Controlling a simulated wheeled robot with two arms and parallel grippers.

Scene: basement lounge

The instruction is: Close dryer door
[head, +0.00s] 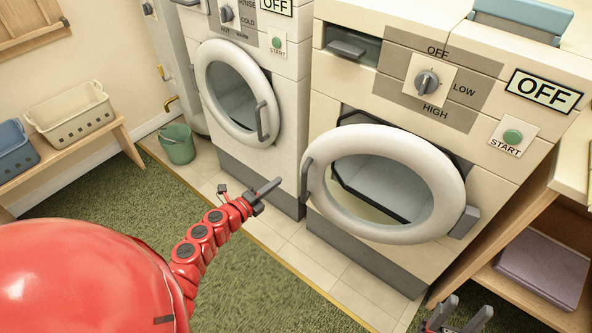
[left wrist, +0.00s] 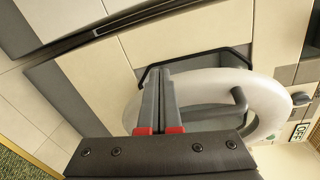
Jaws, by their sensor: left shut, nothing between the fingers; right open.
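The dryer (head: 450,165) is the right-hand machine, with a dial marked OFF, LOW and HIGH. Its round white door (head: 450,190) stands partly open, with dark opening rim showing behind it. The door's grey handle (head: 306,180) is on its left side and a grey hinge (head: 463,222) on its right. My left gripper (head: 270,187) is shut and empty, left of the handle and apart from it in the head view. In the left wrist view, its fingers (left wrist: 160,100) overlap the door ring (left wrist: 265,90) near the handle (left wrist: 238,105); contact cannot be told. My right gripper (head: 460,314) is open at the bottom edge.
A washer (head: 290,110) with its round door (head: 207,85) stands left of the dryer. A green bucket (head: 177,145) is on the floor. Baskets (head: 72,112) sit on a bench at left. A wooden shelf (head: 515,240) stands right of the dryer. Floor before the machines is clear.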

